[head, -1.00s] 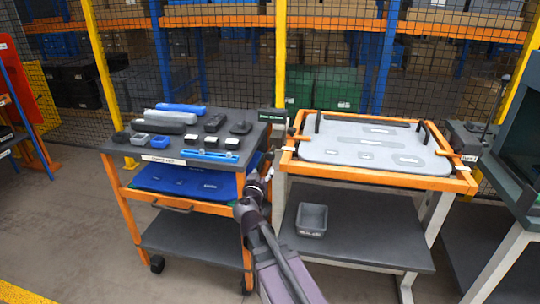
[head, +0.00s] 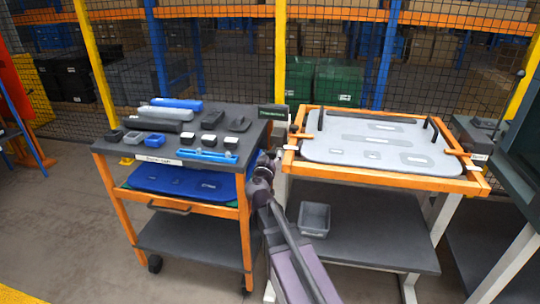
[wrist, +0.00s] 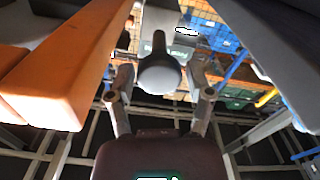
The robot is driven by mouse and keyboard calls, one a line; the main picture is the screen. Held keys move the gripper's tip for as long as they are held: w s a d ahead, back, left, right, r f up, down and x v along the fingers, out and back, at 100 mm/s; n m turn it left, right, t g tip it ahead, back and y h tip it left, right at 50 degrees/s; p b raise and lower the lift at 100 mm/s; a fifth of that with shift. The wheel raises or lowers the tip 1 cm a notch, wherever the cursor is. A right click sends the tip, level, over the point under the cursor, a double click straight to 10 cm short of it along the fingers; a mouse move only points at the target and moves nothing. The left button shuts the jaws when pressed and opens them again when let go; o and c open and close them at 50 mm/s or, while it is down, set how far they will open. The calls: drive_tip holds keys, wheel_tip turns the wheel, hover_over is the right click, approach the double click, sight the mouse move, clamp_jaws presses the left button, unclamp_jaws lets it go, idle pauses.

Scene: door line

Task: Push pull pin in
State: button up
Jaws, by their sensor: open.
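In the wrist view a grey rounded knob on a stem (wrist: 159,74), probably the pull pin, shows between the spread fingers of my gripper (wrist: 160,90). The fingers stand to either side with gaps; I cannot tell its distance from them. In the head view my arm reaches up into the gap between the cart and the orange-framed fixture (head: 375,174). The gripper tips are hard to make out there. A small dark and white fitting (head: 294,129) sits on the fixture's left rail; I cannot tell whether it is the same pin.
The orange cart (head: 246,232) with grey and blue parts on top stands close on the left. The fixture carries a pale grey panel (head: 330,150). A grey bin (head: 314,219) sits on the shelf below. A dark cabinet (head: 515,150) stands at right. Floor is free at front left.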

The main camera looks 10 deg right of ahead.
sight(273, 149)
clamp_jaws()
drive_tip(key=shift+x, duration=1.75)
unclamp_jaws()
drive_tip(key=shift+s, duration=0.1)
drive_tip(key=v, duration=1.2)
